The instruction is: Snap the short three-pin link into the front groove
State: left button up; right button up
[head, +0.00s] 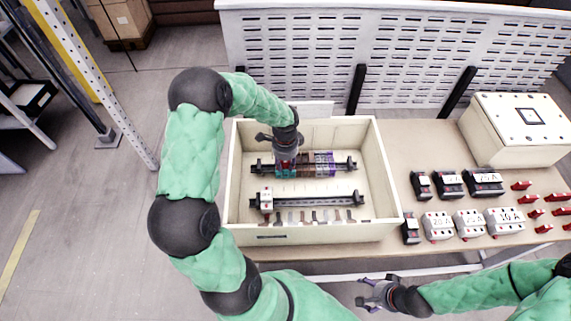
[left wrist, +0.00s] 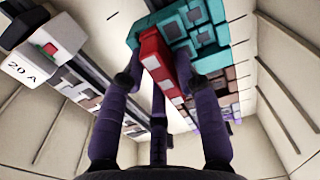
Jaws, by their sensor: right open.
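A red link (left wrist: 158,62) with pale square faces lies between the fingers of my left gripper (left wrist: 158,78), against or very close to the teal terminal blocks (left wrist: 200,35). I cannot tell whether it sits in a groove. In the head view my left gripper (head: 285,153) points down over the teal blocks (head: 287,170) at the left of the back rail, hiding part of them. It appears shut on the link. My right gripper (head: 376,293) is open and empty in front of the table. Several loose red links (head: 535,213) lie at the table's right.
The cream box (head: 385,170) has raised walls around both rails. A white 20 A breaker (left wrist: 30,60) sits on the front rail (head: 315,200). Breakers (head: 470,222) stand right of the box. A cream enclosure (head: 515,125) stands at the back right.

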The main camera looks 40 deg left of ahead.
pick_arm(q)
jog(key=shift+o, duration=0.5)
jog(key=shift+s+d+f, duration=0.15)
jog(key=shift+s+f, duration=0.1)
jog(key=shift+f, duration=0.25)
jog(key=shift+s+d+f, duration=0.15)
jog(key=shift+s+f, duration=0.1)
jog(key=shift+f, duration=0.2)
jog(key=shift+w+a+f+g, duration=0.25)
jog(key=shift+w+g, duration=0.05)
jog(key=shift+w, duration=0.05)
jog(key=shift+r, duration=0.1)
pick_arm(e)
jog(key=shift+w+a+f, duration=0.2)
jog(key=shift+w+a, duration=0.05)
jog(key=shift+w, duration=0.05)
pick_arm(q)
jog(key=shift+r, duration=0.25)
jog(key=shift+w+r, duration=0.1)
jog(key=shift+r, duration=0.15)
notch_tip(320, 180, up, 11)
jog(key=shift+w+a+r, duration=0.1)
jog(key=shift+r, duration=0.1)
pick_arm(e)
jog(key=shift+r, duration=0.1)
